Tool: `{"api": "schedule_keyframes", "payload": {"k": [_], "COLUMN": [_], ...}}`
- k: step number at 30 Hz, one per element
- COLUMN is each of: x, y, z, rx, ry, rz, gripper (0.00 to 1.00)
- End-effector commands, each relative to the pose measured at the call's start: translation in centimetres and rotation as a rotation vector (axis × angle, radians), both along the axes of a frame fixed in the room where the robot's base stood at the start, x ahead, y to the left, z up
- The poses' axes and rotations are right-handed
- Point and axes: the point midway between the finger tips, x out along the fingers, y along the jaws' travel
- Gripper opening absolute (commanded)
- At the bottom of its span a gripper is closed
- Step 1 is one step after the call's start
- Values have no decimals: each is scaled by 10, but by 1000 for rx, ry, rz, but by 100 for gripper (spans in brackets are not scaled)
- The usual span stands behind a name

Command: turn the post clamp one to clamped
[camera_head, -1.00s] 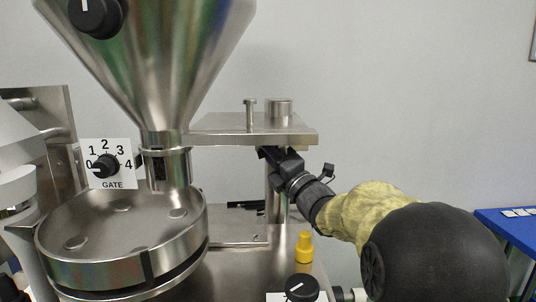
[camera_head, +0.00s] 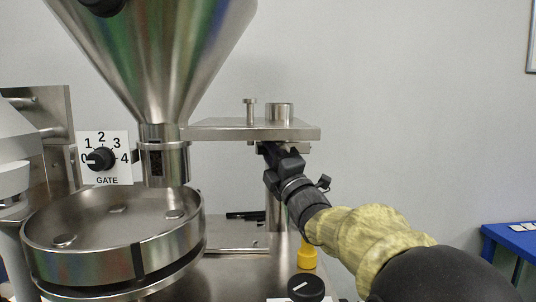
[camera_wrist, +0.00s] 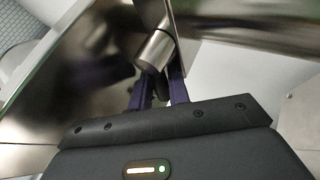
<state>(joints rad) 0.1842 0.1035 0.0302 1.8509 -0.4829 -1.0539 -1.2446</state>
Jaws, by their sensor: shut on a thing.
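A metal post (camera_head: 275,212) rises under a flat metal arm plate (camera_head: 225,132) that reaches to the hopper. My gripper (camera_head: 265,150) is just beneath the plate, in front of the post's upper part. In the wrist view my two fingers (camera_wrist: 161,92) are close together, with a dark piece between them, apparently the post clamp's handle. A metal cylinder (camera_wrist: 154,51) sits just beyond the fingertips. The clamp is mostly hidden behind my gripper, so its setting cannot be read.
The steel hopper (camera_head: 155,65) stands above a round metal bowl (camera_head: 85,262) at left. The gate dial (camera_head: 102,158) is beside the hopper's neck. A yellow part (camera_head: 307,256) and a black knob (camera_head: 306,288) are below my arm. A blue table (camera_head: 510,238) is far right.

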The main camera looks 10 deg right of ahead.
Motion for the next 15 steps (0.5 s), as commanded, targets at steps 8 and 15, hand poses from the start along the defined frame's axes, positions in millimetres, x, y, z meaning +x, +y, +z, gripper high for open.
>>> {"api": "schedule_keyframes", "payload": {"k": [8, 15], "x": [0, -1], "y": [0, 0], "z": [0, 2], "rx": [-1, -1], "ry": [0, -4], "rz": [-1, 0], "gripper": [39, 39]}}
